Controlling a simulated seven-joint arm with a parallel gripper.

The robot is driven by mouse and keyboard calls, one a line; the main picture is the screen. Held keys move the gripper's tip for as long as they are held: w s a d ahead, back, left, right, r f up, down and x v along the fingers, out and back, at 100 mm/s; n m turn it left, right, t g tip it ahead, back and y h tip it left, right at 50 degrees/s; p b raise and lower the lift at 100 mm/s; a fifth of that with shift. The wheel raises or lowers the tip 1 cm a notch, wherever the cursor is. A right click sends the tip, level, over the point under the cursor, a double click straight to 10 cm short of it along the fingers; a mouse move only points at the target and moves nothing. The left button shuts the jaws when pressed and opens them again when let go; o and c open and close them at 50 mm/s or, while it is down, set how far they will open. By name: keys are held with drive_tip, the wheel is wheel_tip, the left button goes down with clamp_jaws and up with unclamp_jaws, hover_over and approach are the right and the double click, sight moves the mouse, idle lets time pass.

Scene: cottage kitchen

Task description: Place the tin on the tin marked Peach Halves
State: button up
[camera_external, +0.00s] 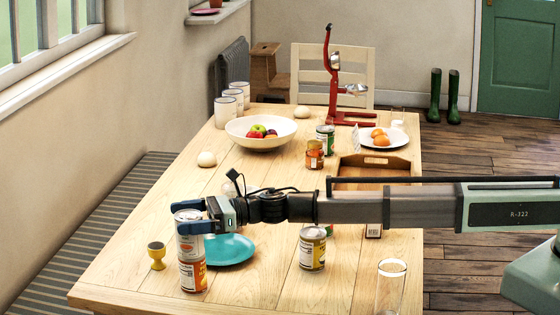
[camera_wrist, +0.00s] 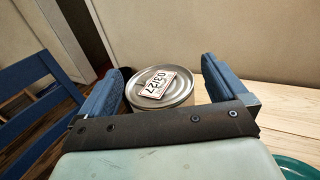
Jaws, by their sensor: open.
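A tin (camera_external: 189,246) with a pale and red label stands upright on top of a second tin (camera_external: 193,277) with an orange label, near the table's front left. The lettering on both is too small to read, so I cannot tell which is marked Peach Halves. My gripper (camera_external: 183,217) is open, with its blue fingers on either side of the upper tin. In the wrist view the tin's round lid (camera_wrist: 178,101) shows between the spread fingers, with a dated tag on it. The lower tin is hidden there.
A white bowl (camera_external: 262,135) of fruit and a wooden tray (camera_external: 374,164) are further back.

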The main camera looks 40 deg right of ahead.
drive_tip(key=v, duration=1)
drive_tip(key=shift+d, duration=0.3)
